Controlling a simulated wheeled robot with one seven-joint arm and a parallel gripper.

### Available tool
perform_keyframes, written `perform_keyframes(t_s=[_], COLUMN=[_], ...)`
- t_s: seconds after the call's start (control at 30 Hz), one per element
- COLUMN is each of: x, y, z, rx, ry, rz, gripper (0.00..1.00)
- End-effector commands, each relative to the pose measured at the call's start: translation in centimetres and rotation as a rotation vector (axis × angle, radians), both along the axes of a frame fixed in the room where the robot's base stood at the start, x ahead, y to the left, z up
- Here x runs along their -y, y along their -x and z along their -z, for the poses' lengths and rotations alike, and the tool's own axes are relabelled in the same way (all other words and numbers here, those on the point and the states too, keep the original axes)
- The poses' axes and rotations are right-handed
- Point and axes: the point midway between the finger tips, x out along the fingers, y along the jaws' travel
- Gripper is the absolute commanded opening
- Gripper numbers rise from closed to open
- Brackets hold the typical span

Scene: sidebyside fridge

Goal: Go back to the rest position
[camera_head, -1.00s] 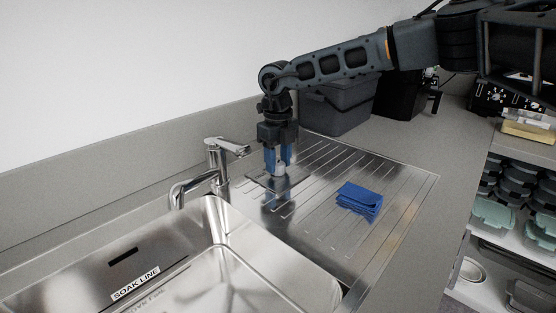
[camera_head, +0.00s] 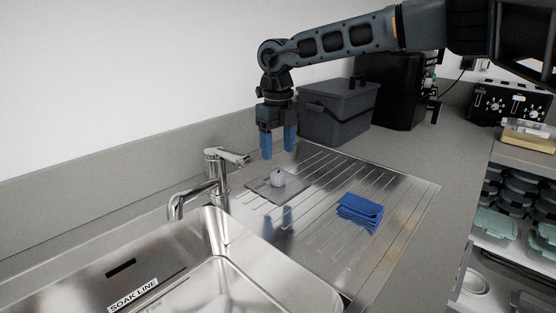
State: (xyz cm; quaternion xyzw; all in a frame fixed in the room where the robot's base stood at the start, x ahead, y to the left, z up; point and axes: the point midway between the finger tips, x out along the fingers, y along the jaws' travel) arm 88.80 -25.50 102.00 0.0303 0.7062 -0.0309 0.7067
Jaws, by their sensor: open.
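My gripper (camera_head: 278,155) points down with its two blue fingers apart and nothing between them. It hangs above the ribbed steel drainboard. Below it a small round whitish-grey object (camera_head: 278,178) sits on a thin square plate (camera_head: 262,190) on the drainboard. A clear gap shows between the fingertips and this object. My arm reaches in from the upper right.
A steel sink (camera_head: 222,272) with a tap (camera_head: 218,165) lies at the lower left. A folded blue cloth (camera_head: 360,211) lies on the drainboard (camera_head: 395,213). A grey lidded bin (camera_head: 340,108) and a black machine (camera_head: 402,95) stand behind. Shelves with containers (camera_head: 497,222) are at right.

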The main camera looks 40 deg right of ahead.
Motion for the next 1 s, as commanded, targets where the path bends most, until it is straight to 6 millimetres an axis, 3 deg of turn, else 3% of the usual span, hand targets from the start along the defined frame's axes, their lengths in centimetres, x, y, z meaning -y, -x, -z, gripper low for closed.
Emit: perform_keyframes(t_s=[0.7, 1.0], x=[0.0, 0.0], y=[0.0, 0.0], z=[-0.9, -5.7], rx=[-0.001, -0.001], ry=[-0.001, -0.001], rz=[0.0, 0.0], gripper=[0.64, 0.64])
